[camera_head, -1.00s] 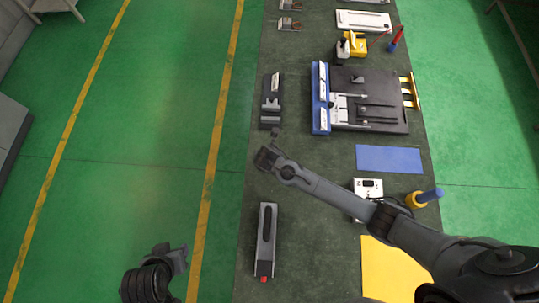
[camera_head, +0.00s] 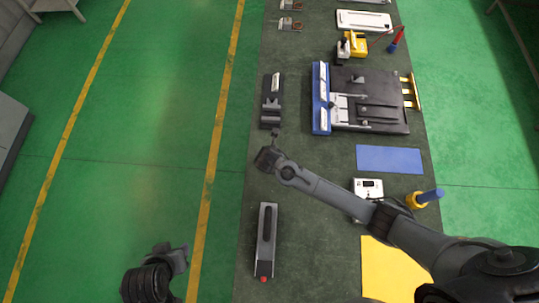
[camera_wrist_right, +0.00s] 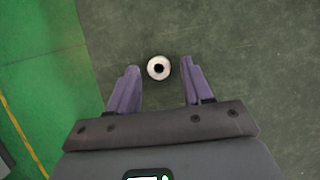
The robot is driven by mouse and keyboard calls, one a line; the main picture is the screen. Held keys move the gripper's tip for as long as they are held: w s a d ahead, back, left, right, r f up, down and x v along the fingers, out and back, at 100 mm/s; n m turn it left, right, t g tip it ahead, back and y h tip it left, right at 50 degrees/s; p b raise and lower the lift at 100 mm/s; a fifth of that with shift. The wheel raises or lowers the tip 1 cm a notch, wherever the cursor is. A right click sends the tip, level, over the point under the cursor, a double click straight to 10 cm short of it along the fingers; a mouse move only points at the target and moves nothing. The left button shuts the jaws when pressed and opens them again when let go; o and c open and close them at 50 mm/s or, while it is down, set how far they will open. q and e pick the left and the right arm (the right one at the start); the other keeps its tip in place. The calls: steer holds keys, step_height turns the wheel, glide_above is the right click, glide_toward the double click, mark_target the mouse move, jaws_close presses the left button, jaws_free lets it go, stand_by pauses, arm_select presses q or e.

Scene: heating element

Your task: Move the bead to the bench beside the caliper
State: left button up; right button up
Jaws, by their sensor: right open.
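A white ring-shaped bead (camera_wrist_right: 158,68) with a dark hole shows in the right wrist view, over the dark green bench top. It lies between the tips of my open right gripper (camera_wrist_right: 160,70), with a gap to each purple finger. I cannot tell its height against the fingers. In the head view my right gripper (camera_head: 275,137) is near the left edge of the bench (camera_head: 310,230), and the bead cannot be made out there. I cannot surely identify the caliper; a slim silver tool (camera_head: 340,108) lies on the black board. My left gripper (camera_head: 178,258) hangs over the floor.
A dark grey block (camera_head: 271,112) stands just beyond my right gripper. A long grey holder (camera_head: 266,240) lies nearer on the bench. A blue mat (camera_head: 390,159), white box (camera_head: 368,188) and yellow mat (camera_head: 395,275) lie to the right. Bench between holder and yellow mat is clear.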

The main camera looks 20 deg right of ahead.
steer(key=s+a+r+m+y, duration=0.1)
steer(key=s+a+r+m, duration=0.2)
steer(key=s+r+m, duration=0.7)
steer(key=s+d+r+m+y, duration=0.1)
steer(key=s+d+r+m, duration=0.7)
steer(key=m, duration=1)
steer(key=s+d+p, duration=0.1)
steer(key=s+d, duration=0.1)
steer(key=s, duration=0.1)
steer(key=shift+d+m, duration=0.3)
steer(key=shift+d, duration=0.1)
steer(key=shift+r, duration=0.15)
